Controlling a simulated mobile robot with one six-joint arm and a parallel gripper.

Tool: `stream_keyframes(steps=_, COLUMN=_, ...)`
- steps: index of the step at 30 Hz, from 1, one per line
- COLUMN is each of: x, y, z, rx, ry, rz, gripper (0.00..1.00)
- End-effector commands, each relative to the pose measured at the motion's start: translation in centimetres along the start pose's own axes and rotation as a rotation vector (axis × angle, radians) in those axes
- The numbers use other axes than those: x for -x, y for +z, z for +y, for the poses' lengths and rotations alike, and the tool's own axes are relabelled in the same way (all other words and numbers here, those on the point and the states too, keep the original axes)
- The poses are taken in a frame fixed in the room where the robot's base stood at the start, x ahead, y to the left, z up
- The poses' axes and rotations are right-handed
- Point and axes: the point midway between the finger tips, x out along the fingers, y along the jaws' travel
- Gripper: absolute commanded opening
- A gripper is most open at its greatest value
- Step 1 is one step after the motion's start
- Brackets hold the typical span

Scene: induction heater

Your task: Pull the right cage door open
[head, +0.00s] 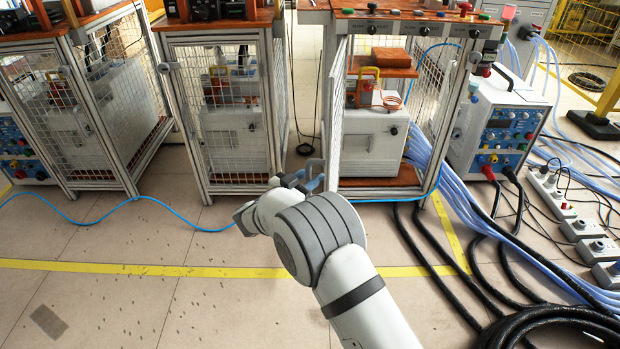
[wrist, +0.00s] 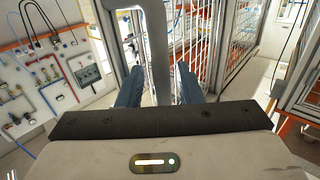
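The right cage (head: 408,180) stands right of centre in the head view. Its door (head: 337,110) is swung out from the left side of the frame and shows nearly edge-on, so the front stands open. My gripper (head: 303,178) is low at the left of this door, by its grey handle (head: 314,172). In the wrist view the grey handle bar (wrist: 156,50) passes between the two blue fingers of my gripper (wrist: 160,92), with the door's mesh (wrist: 185,55) beyond. Whether the fingers press on the bar cannot be made out.
A middle cage (head: 220,185) and a left cage (head: 100,183) stand to the left. A blue-panelled power unit (head: 497,125), black cables (head: 480,290) and power strips (head: 580,228) lie to the right. The floor in front at left is mostly clear, with a thin blue cable (head: 100,215).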

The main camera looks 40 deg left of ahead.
Motion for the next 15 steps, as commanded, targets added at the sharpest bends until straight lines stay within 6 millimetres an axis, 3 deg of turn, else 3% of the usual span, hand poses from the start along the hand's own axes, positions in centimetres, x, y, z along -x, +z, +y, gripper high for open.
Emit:
stream_keyframes(steps=7, x=1.1, y=-0.1, z=-0.1, rx=0.003, ry=-0.002, rz=-0.001, gripper=0.33)
stream_keyframes(steps=15, x=5.6, y=-0.2, z=0.0, rx=0.003, ry=-0.002, rz=-0.001, gripper=0.33)
